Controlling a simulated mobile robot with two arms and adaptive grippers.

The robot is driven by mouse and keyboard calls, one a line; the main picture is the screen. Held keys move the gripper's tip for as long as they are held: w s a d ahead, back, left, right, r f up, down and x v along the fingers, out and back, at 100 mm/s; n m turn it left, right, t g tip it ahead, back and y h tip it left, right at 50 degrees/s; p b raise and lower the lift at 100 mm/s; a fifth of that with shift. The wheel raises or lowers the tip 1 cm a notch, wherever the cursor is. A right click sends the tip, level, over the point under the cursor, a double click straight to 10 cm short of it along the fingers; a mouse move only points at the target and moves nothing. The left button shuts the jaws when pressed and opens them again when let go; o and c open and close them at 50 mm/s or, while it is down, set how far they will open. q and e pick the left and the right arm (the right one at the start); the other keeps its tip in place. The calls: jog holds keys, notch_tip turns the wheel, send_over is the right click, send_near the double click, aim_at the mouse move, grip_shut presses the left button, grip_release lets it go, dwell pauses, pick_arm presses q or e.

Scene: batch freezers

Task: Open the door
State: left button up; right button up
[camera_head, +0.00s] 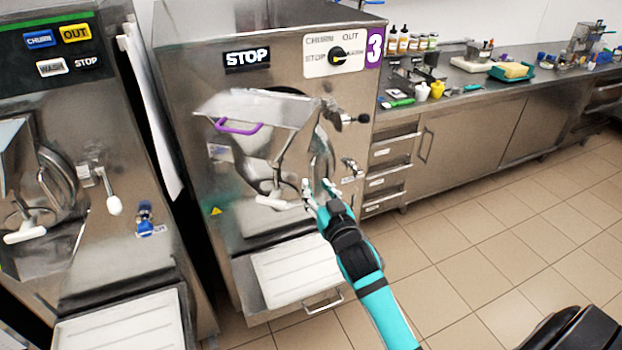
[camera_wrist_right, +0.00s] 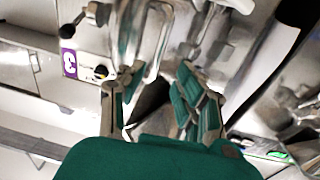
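The batch freezer marked 3 (camera_head: 225,75) stands in the middle of the head view. Its metal front door (camera_head: 262,108) bears a purple handle (camera_head: 238,128) on the left and a lever with a white grip (camera_head: 275,202) low down. I cannot tell whether the door is fully closed. My teal right gripper (camera_head: 319,187) is in front of the door's lower right, close to the white-gripped lever. In the right wrist view its fingers (camera_wrist_right: 158,100) are spread, with a metal bar (camera_wrist_right: 157,45) beyond them; contact is unclear. My left gripper is out of view.
A second freezer (camera_head: 85,130) stands at the left. A white tray (camera_head: 295,270) sits below the freezer door. A steel counter (camera_head: 470,95) with bottles and tools runs along the right, above drawers. The tiled floor (camera_head: 490,250) at right is mostly clear.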

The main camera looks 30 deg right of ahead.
jog(key=s, duration=0.6)
jog(key=shift+s+a, duration=0.15)
jog(key=shift+a, duration=0.2)
jog(key=shift+f, duration=0.1)
